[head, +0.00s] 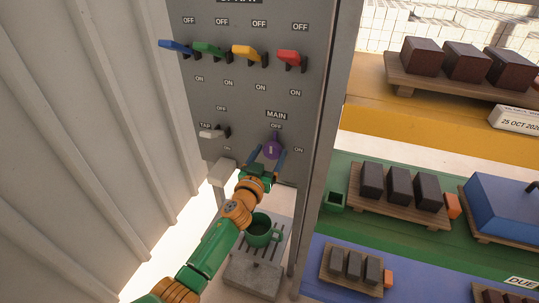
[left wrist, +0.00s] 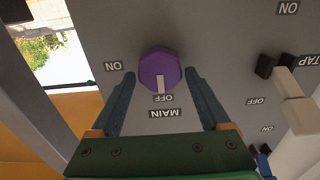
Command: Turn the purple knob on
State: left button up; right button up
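The purple knob (head: 272,148) sits on the grey panel (head: 315,85) under the MAIN label, with its white mark toward OFF. It also shows in the left wrist view (left wrist: 158,72), an octagonal knob with the white mark by the word OFF. My left gripper (head: 267,155) is open, with one blue finger on each side of the knob. In the left wrist view the fingertips (left wrist: 166,75) stand apart from the knob, with gaps on both sides. An ON label (head: 298,150) is on the panel to the right of the knob. My right gripper is not in view.
Blue (head: 178,45), green (head: 208,48), yellow (head: 247,52) and red (head: 289,57) levers line the panel above. A white TAP lever (head: 210,134) is left of the knob. A green mug (head: 259,231) stands below. Shelves with dark blocks are at right.

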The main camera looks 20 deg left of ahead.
pick_arm(q)
jog(key=c, duration=1)
jog(key=shift+m, duration=0.4)
jog(key=m, duration=0.4)
jog(key=shift+d+b, duration=0.1)
jog(key=shift+b, duration=0.2)
jog(key=m, duration=0.4)
jog(key=shift+d+f, duration=0.1)
jog(key=m+b, duration=0.1)
jog(key=m, duration=0.4)
jog(key=shift+d+m, duration=0.1)
jog(key=shift+m, duration=2.1)
